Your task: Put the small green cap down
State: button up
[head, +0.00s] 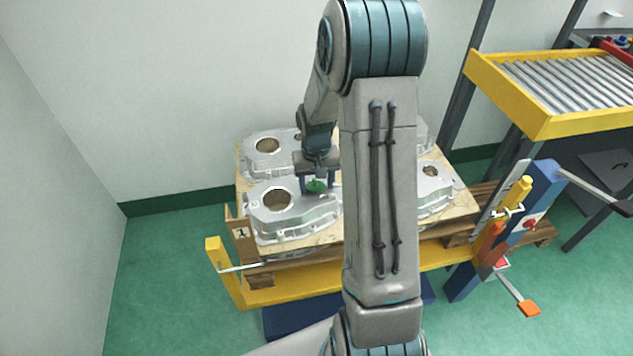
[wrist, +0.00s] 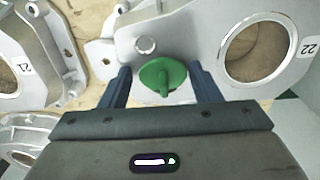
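The small green cap (head: 316,186) is at the right part of the front-left aluminium casting (head: 268,218) in the head view. In the wrist view the cap (wrist: 163,77) is round with a raised tab and appears to rest on the casting's flat face. My gripper (head: 317,184) is above this casting, pointing down. In the wrist view its two dark fingers (wrist: 160,80) stand wide apart on either side of the cap. A gap shows at the left finger; the right finger is very close to the cap's edge. Neither finger is closed on the tab.
More castings lie on a wooden board (head: 330,235) over a pallet, partly hidden by my arm. A yellow and blue frame with levers (head: 510,230) stands at the right. A yellow roller conveyor (head: 550,115) is at the upper right. Green floor is clear at the left.

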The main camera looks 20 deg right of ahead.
aim_at(315, 184)
jog(key=shift+a, duration=0.2)
jog(key=shift+r, duration=0.4)
notch_tip(315, 184, up, 11)
jog(key=p, duration=0.1)
jog(key=shift+r, duration=0.15)
jog(key=s+a+r+n+t+p, duration=0.1)
jog(key=s+a+r+p, duration=0.3)
jog(key=s+r, duration=0.4)
jog(key=s+a+r+n+t+p, duration=0.1)
jog(key=s+a+r+p, duration=0.4)
jog(key=s+r, duration=0.3)
jog(key=shift+s+a+r+t, duration=0.35)
jog(key=shift+s+r+t, duration=0.05)
jog(key=shift+s, duration=1.3)
